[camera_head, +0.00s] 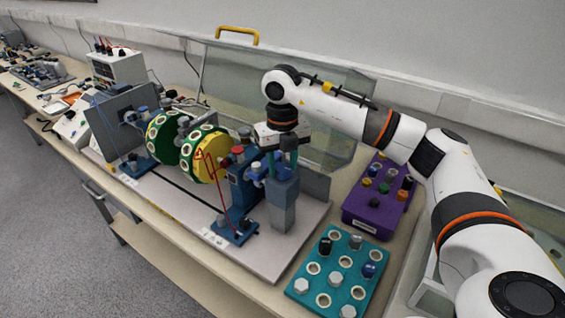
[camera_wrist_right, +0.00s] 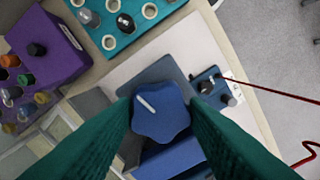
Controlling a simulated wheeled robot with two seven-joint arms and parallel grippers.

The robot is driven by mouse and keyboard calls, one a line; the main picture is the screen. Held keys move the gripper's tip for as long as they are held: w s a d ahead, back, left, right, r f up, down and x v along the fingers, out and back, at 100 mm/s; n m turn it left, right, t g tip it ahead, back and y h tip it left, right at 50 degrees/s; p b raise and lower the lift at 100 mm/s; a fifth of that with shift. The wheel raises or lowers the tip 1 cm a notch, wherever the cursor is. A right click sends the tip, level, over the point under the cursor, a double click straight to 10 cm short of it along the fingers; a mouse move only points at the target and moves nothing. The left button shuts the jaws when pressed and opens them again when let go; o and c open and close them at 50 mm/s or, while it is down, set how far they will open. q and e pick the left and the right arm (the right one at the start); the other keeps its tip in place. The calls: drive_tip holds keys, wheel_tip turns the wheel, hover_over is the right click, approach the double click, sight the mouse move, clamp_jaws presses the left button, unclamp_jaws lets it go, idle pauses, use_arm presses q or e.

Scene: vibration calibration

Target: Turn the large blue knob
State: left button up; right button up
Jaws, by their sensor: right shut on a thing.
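The large blue knob (camera_wrist_right: 160,112) is in the middle of the right wrist view, with a white mark line on its top slanting toward the upper left. My right gripper (camera_wrist_right: 163,118) has its two teal fingers shut on the knob's sides. In the head view my right gripper (camera_head: 284,157) points down over a grey-blue column (camera_head: 283,206) on the test rig; the fingers mostly hide the knob there. My left gripper is in neither view.
The rig has green-rimmed yellow discs (camera_head: 208,154) and a blue stand (camera_head: 240,192) with a red cord. A teal tray (camera_head: 318,283) and a purple box (camera_head: 374,213), both with several knobs, stand to the right. A clear panel (camera_head: 232,80) rises behind.

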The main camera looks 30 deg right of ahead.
sight(282, 167)
drive_tip(key=shift+m, duration=0.9)
drive_tip(key=o, duration=1)
drive_tip(key=shift+c, duration=0.2)
wheel_tip(282, 167, up, 7)
drive_tip(key=shift+w+f+b, duration=0.1)
drive_tip(key=shift+b, duration=0.45)
wheel_tip(282, 167, up, 5)
drive_tip(key=shift+r+p, duration=0.15)
drive_tip(key=shift+p, duration=0.35)
